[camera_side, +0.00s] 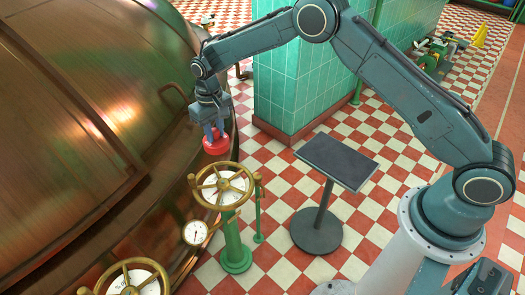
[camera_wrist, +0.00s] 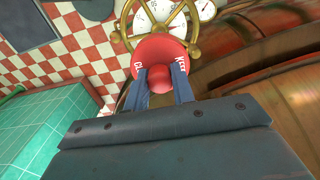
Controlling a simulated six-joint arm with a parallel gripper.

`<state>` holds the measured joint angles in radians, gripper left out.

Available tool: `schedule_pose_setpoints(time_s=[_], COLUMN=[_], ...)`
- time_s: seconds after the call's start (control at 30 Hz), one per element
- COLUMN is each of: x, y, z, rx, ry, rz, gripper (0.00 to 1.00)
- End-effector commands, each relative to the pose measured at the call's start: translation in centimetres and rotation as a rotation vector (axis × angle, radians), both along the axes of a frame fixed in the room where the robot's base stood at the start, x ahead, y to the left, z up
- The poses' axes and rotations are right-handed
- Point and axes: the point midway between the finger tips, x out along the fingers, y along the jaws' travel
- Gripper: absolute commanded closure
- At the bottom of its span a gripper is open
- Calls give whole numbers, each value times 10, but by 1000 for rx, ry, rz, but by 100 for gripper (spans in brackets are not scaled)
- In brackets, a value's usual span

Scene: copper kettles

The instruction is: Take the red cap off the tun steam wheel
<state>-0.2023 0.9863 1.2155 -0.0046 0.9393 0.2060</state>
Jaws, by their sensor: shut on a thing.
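My gripper (camera_side: 215,137) is shut on the red cap (camera_side: 217,147), with its blue fingers on either side of the cap's knob. The cap is round, with white lettering that is partly hidden in the wrist view (camera_wrist: 160,49). In the side view the cap hangs above and slightly left of a brass steam wheel (camera_side: 237,174) on a green post, with a visible gap between them. This wheel has a white dial behind its spokes. It also shows beyond the cap in the wrist view (camera_wrist: 122,27).
A large copper kettle (camera_side: 80,110) curves close on the left. A dark-topped stand (camera_side: 337,162) is to the right of the wheel, its top bare. A second brass wheel (camera_side: 127,268) is at bottom left. A green tiled pillar (camera_side: 305,85) stands behind.

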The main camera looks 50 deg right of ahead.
Motion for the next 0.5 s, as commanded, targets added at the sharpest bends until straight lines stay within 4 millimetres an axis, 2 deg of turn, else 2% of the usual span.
schedule_pose_setpoints(time_s=[0.2, 0.5], x=[0, 0], y=[0, 0], z=[19, 21], rx=[0, 0], ry=[-2, 0], rz=[0, 0], gripper=[100, 100])
